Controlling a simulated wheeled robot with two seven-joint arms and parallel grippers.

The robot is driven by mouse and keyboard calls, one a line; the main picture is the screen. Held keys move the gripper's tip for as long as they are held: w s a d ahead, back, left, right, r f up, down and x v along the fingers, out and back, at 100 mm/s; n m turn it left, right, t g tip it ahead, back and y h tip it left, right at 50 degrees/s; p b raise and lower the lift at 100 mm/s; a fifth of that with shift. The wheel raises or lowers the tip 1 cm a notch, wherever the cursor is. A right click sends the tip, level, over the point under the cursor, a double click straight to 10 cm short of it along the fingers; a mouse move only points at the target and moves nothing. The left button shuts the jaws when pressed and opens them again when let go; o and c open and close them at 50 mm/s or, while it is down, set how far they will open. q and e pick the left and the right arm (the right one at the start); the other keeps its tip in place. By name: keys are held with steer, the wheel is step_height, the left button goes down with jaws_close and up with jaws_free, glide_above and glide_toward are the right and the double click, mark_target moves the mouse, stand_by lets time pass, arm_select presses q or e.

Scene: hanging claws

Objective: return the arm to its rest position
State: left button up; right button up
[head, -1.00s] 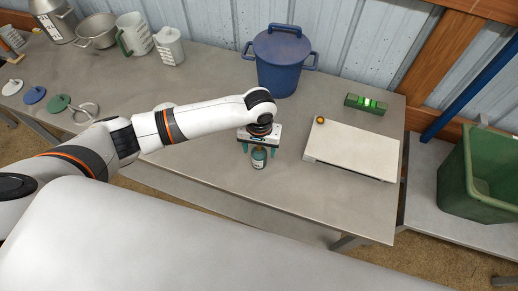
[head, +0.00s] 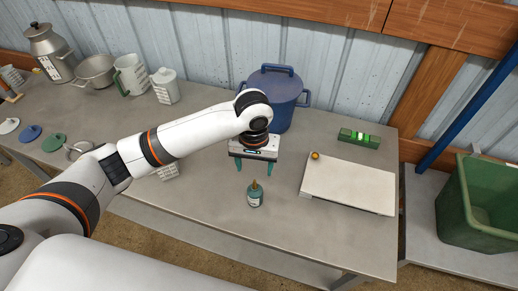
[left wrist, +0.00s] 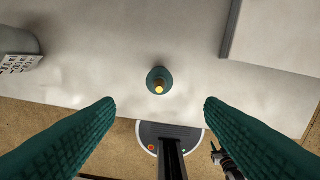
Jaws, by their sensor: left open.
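My left gripper (head: 253,168) is open and empty above the table, its two green fingers pointing down. A small teal bottle (head: 254,195) with a yellowish top stands upright on the table, just below and in front of the fingertips in the head view. In the left wrist view the bottle (left wrist: 158,80) stands beyond the gap between the open fingers (left wrist: 160,103), clear of both. My left arm reaches in from the left, over the table. A small dark and white part of mine shows at the lower right of the wrist view, perhaps the right gripper, too unclear to judge.
A blue lidded pot (head: 283,92) stands close behind the gripper. A white board (head: 350,184) with an orange knob and a green level (head: 359,138) lie to the right. Jugs, a pan (head: 95,68) and a milk can (head: 52,50) stand back left. A green bin (head: 480,205) stands far right.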

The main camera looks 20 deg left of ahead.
arm_select(q)
steer(key=s+d+f+m+t+h, duration=0.2)
steer(key=s+d+f+m+h, duration=0.15)
steer(key=s+d, duration=0.4)
steer(key=s+a+f+t+y, duration=0.2)
steer(key=s+a+y, duration=0.2)
steer(key=s+a, duration=1)
step_height(320, 180, down, 28)
steer(key=g, duration=0.2)
steer(key=s+a+f+g, duration=0.1)
steer(key=s+a+f, duration=0.2)
steer(key=s+f, duration=1.1)
steer(key=shift+s+a+f, duration=0.3)
steer(key=shift+s+a, duration=0.1)
steer(key=shift+s, duration=0.6)
steer(key=shift+h, duration=0.25)
